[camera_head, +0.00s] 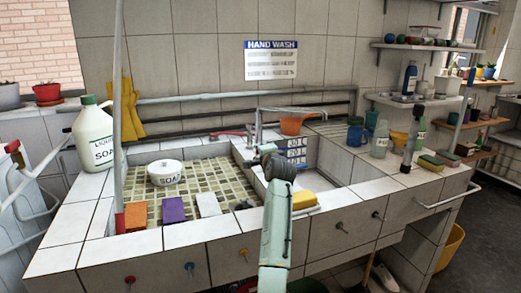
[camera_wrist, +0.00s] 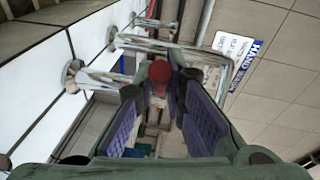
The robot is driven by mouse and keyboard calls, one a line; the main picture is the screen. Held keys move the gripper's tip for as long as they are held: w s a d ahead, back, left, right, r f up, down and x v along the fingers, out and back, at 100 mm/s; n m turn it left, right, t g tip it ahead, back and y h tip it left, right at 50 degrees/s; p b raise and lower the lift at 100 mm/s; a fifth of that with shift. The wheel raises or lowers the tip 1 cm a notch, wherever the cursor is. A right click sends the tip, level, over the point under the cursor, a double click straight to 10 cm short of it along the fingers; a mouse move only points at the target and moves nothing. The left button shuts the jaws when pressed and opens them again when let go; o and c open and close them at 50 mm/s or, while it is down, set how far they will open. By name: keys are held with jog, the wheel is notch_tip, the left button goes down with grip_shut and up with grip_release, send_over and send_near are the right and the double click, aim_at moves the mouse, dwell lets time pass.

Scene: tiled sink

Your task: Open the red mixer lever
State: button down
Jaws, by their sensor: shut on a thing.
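The red mixer lever (camera_head: 230,133) shows at the back of the sink in the head view, beside the upright metal tap (camera_head: 258,128). In the wrist view a rounded red end of the lever (camera_wrist: 159,72) sits between the far ends of my two finger pads. My gripper (camera_wrist: 160,90) is closed in on it, with a purple pad on each side; the exact contact is partly hidden. In the head view my gripper (camera_head: 266,152) reaches over the sink divider towards the tap, and its fingertips are hard to make out.
Metal pipes (camera_head: 200,98) run along the tiled wall. A white soap bowl (camera_head: 166,172) stands in the left basin. An orange cup (camera_head: 291,124) is right of the tap, and a yellow sponge (camera_head: 303,200) lies near my arm. A soap jug (camera_head: 93,135) stands at left.

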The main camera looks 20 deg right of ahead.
jog(key=shift+f+n+y, duration=0.1)
jog(key=shift+n+y, duration=0.2)
jog(key=shift+y, duration=0.1)
jog(key=c, duration=1.7)
grip_release()
jog(key=shift+o, duration=0.2)
jog(key=shift+s, duration=0.15)
jog(key=s+r, duration=0.1)
jog(key=s, duration=1)
jog(key=shift+s+a+r, duration=0.35)
jog(key=shift+a+r, duration=0.05)
jog(key=shift+a, duration=0.05)
